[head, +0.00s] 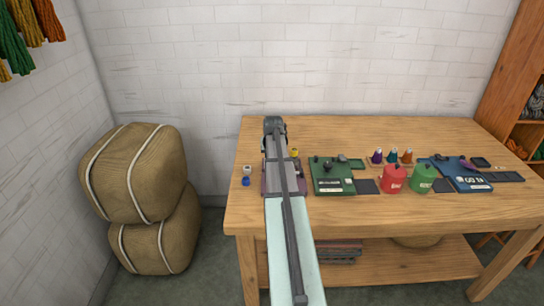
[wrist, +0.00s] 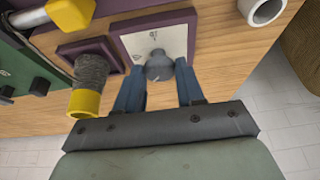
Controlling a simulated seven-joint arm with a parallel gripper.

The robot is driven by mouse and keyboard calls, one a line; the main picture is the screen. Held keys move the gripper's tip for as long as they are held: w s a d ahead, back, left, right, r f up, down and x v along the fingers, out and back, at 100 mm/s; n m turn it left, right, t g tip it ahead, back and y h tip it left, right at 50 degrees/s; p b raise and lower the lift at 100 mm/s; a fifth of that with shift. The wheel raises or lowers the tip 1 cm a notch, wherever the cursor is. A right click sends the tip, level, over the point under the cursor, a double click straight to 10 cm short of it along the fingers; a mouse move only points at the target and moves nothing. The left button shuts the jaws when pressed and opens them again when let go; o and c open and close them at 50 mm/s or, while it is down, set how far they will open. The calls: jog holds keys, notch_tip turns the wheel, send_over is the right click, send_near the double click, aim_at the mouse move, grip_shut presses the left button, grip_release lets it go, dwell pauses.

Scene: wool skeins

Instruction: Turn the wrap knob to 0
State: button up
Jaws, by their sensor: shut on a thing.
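The wrap knob (wrist: 159,66) is a small grey knob on a pale square plate (wrist: 130,42) with a small mark above it, in the wrist view. The plate sits on a purple panel (wrist: 117,20). My gripper (wrist: 159,76) has its two blue fingers on either side of the knob and is shut on it. The knob's pointer and the numbers of its scale cannot be read. In the head view my arm covers the knob and the gripper; only edges of the purple panel (head: 302,188) show.
A grey post with a yellow end (wrist: 85,103) stands close left of the fingers. A white ring-shaped thing (wrist: 265,11) is at the upper right. In the head view, a green device (head: 331,178), red canister (head: 394,179) and green canister (head: 423,178) stand to the right on the wooden table (head: 375,212).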

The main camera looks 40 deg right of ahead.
jog(key=n, duration=0.2)
jog(key=n+y, duration=0.1)
jog(key=n, duration=0.1)
jog(key=shift+d+n+t+y, duration=0.2)
jog(key=shift+n+t+y, duration=0.1)
jog(key=shift+t, duration=0.1)
jog(key=shift+s+d+n+y, duration=0.1)
jog(key=shift+n+y, duration=0.7)
jog(key=shift+n, duration=1.2)
jog(key=o, duration=1)
jog(key=shift+r, duration=0.1)
jog(key=v, duration=1.3)
jog(key=shift+s+r, duration=0.25)
jog(key=shift+s, duration=0.05)
